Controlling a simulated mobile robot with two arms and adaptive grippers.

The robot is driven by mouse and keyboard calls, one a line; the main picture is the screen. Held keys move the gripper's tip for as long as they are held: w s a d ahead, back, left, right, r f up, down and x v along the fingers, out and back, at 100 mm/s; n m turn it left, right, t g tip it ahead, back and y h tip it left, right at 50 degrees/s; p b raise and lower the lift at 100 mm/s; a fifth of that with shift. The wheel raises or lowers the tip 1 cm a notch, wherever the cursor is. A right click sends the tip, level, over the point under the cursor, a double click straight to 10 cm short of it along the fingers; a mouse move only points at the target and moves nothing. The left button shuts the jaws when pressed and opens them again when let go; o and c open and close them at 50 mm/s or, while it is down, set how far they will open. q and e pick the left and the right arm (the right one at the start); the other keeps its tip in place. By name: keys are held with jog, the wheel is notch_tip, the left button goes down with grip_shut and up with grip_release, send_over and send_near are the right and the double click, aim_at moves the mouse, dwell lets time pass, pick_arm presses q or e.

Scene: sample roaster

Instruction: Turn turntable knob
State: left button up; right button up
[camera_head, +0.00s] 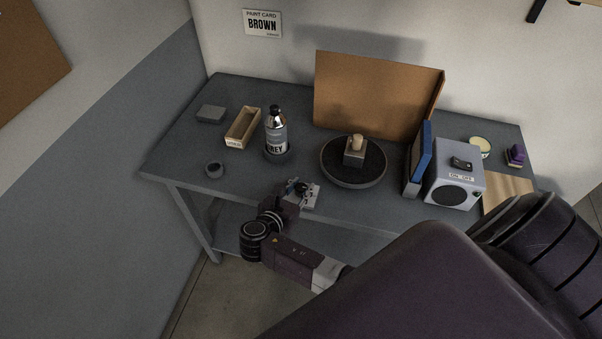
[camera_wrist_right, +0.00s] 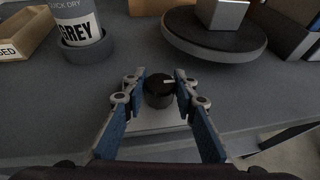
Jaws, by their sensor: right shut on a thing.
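The turntable knob (camera_wrist_right: 158,90) is a small black cylinder with a pale pointer line on top, on a light plate (camera_wrist_right: 150,122) at the front of the table. My right gripper (camera_wrist_right: 159,92) is around it, its blue-padded fingers shut on its sides. In the head view the right gripper (camera_head: 299,187) is at the table's front edge and mostly covers the knob. The round dark turntable (camera_head: 353,181) stands behind and right of it, with a grey block (camera_head: 354,158) with a tan top on it. My left gripper is not in view.
A spray can (camera_head: 276,137) labelled GREY stands in a dark ring behind the gripper. An open wooden box (camera_head: 242,128) is to its left. A brown panel (camera_head: 372,95) stands behind the turntable. A grey ON/OFF unit (camera_head: 455,188) and a blue-edged filter (camera_head: 419,158) are at right.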

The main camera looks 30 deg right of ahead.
jog(key=o, duration=1.2)
jog(key=v, duration=1.2)
